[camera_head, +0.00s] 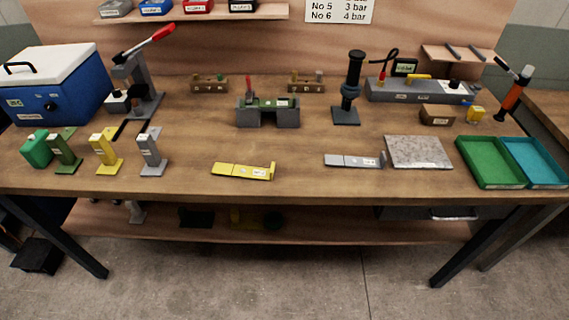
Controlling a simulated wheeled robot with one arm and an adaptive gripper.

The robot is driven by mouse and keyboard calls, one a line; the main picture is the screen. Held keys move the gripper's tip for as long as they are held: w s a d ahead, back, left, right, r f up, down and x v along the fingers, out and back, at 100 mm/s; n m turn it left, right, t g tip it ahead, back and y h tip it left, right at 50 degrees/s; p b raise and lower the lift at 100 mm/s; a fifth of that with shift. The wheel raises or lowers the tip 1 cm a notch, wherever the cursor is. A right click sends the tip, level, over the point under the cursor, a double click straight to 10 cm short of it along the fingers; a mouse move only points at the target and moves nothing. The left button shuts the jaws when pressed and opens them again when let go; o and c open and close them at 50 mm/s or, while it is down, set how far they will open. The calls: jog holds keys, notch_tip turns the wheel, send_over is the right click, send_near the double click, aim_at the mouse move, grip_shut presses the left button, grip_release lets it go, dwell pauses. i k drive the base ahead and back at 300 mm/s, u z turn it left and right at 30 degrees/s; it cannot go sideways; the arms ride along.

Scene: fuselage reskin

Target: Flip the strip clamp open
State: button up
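A grey fixture (253,117) with two raised end blocks stands at the middle back of the bench. A green strip (268,103) with a pale label lies across its top. A small clamp with a red handle (249,86) stands at the strip's left end, and its handle points up. This looks like the strip clamp; whether it presses on the strip is too small to tell. My gripper is not in view.
The bench (300,140) is clear before the fixture. A red-handled lever press (145,85) stands left, a dark upright tool (351,90) right. Yellow (240,171) and grey (352,160) strips lie in front. Green (490,163) and teal (538,163) trays are far right.

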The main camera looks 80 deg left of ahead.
aim_at(248, 101)
jog(key=u, duration=1.4)
jog(key=k, duration=0.1)
jog(key=u, duration=1.15)
